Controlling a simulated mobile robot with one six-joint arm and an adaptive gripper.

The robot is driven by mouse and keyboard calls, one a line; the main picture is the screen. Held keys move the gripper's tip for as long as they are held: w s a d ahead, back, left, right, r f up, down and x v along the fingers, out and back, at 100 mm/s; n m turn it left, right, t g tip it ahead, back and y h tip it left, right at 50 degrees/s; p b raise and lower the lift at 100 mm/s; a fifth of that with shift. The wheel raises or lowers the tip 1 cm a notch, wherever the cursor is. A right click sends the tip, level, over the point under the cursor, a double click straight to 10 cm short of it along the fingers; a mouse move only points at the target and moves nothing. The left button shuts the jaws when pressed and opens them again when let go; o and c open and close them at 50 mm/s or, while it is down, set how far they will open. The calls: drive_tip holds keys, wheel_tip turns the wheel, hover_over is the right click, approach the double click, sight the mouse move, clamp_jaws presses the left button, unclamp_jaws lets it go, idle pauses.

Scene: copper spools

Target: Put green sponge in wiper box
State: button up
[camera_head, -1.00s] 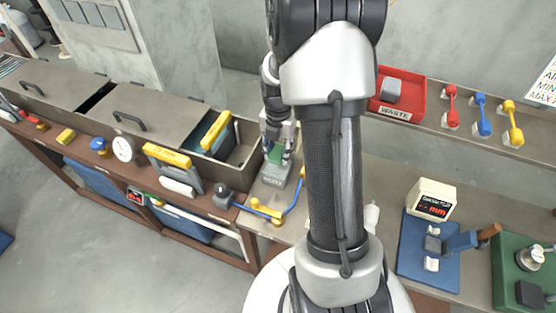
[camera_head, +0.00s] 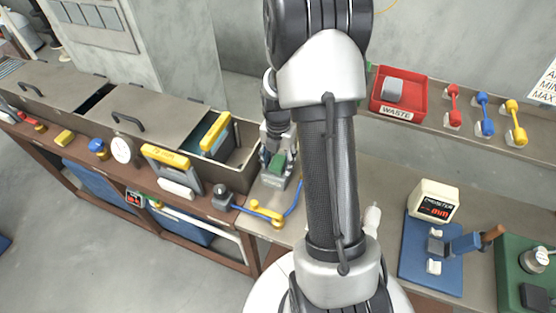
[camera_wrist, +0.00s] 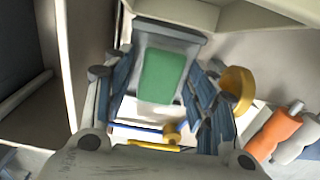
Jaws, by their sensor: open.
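The green sponge (camera_wrist: 162,76) shows in the wrist view within the outline of a small grey box (camera_wrist: 172,32), which I take to be the wiper box. I cannot tell how deep it sits. In the head view the sponge (camera_head: 277,163) is a small green patch at the grey box (camera_head: 272,182), partly hidden by my gripper (camera_head: 276,143). In the wrist view my gripper (camera_wrist: 163,72) is open, with one finger on each side of the sponge and a visible gap to it.
An open grey bin (camera_head: 238,155) with a yellow-handled tool (camera_head: 215,132) stands close on the left. A blue-and-yellow tool (camera_head: 266,211) lies in front. A red waste tray (camera_head: 399,92) is at the right, and a blue station (camera_head: 430,253) stands further right.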

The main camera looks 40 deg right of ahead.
sight(278, 162)
drive_tip(key=s+a+r+m+t+p, duration=0.1)
drive_tip(key=a+r+m+p, duration=0.15)
drive_tip(key=r, duration=0.75)
drive_tip(key=s+a+r+m+p, duration=0.1)
drive_tip(key=a+r+m, duration=0.15)
drive_tip(key=r, duration=0.65)
drive_tip(key=s+a+r+m+t, duration=0.1)
drive_tip(key=s+a+r+m, duration=0.4)
drive_tip(key=s+a+m, duration=0.2)
drive_tip(key=s+a+r+m+t, duration=0.2)
drive_tip(key=s+a+r+m, duration=0.2)
drive_tip(key=s+a+m, duration=0.4)
drive_tip(key=m, duration=0.4)
drive_tip(key=shift+s+r+t, duration=0.25)
drive_tip(key=shift+r+t, duration=0.05)
drive_tip(key=shift+r, duration=0.05)
